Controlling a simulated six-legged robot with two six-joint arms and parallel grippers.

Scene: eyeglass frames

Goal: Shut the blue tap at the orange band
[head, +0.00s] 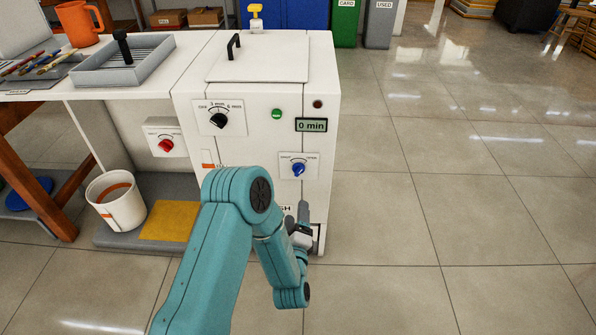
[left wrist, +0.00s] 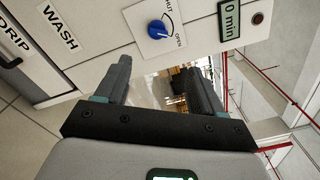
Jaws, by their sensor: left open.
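The blue tap (head: 298,169) is a small knob on a white plate low on the front of the white cabinet. It also shows in the left wrist view (left wrist: 157,29), with SHUT and OPEN printed beside it; I cannot tell its exact setting. Another orange band (head: 107,216) is on the white bucket (head: 128,208). My left gripper (head: 304,218) is open and empty, just below the tap and apart from it. My right gripper is out of view.
A red knob (head: 166,145) and a black dial (head: 219,121) are on the white fronts, with a "0 min" display (head: 311,125) above the tap. A yellow mat (head: 169,221) lies beside the bucket. Open tiled floor (head: 440,220) is to the right.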

